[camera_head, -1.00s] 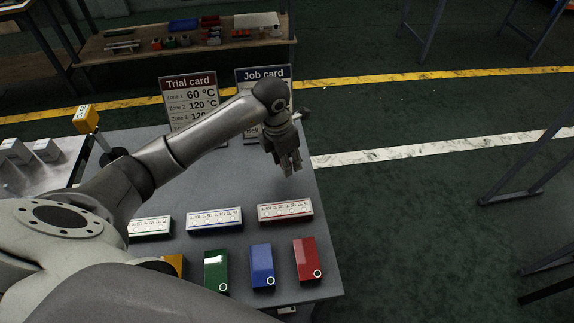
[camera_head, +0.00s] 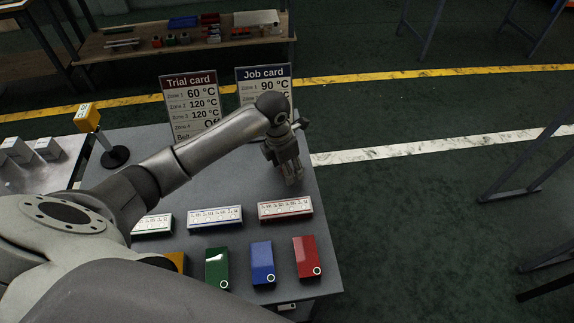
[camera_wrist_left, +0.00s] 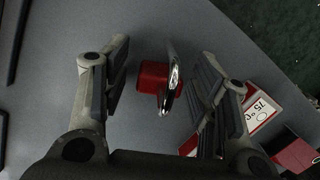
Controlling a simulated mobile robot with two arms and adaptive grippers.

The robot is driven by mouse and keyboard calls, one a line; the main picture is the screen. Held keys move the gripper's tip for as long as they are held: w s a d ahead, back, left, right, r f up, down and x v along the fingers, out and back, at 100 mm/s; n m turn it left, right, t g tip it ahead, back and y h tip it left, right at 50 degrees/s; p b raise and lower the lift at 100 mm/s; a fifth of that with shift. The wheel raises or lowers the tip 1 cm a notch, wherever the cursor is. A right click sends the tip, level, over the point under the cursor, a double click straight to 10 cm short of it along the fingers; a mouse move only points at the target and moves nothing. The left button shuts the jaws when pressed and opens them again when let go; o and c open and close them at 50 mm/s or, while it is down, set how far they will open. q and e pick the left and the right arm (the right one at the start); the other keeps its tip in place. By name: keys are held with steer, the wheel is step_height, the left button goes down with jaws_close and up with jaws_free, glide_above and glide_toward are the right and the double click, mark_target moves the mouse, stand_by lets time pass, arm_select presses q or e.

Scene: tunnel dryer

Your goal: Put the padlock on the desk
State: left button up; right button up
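The padlock shows in the left wrist view, with a red body (camera_wrist_left: 152,77) and a shiny metal shackle (camera_wrist_left: 172,78). It is between the two spread fingers of my left gripper (camera_wrist_left: 160,66), with a gap on each side. Grey desk (camera_head: 243,183) surface shows behind the padlock; I cannot tell if it rests on it. In the head view my left gripper (camera_head: 291,178) points down over the desk's right part and hides the padlock. My right gripper is not in view.
A trial card (camera_head: 190,100) and a job card (camera_head: 265,82) stand at the desk's back. White label blocks, including a red-edged one (camera_head: 285,209), and green, blue and red (camera_head: 306,257) boxes line the front. A yellow block on a stand (camera_head: 87,117) is at left.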

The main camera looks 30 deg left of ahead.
arm_select(q)
steer(key=shift+r, duration=0.15)
step_height(320, 180, up, 12)
steer(key=s+a, duration=0.1)
steer(key=shift+s+b, duration=0.3)
stand_by(0.6)
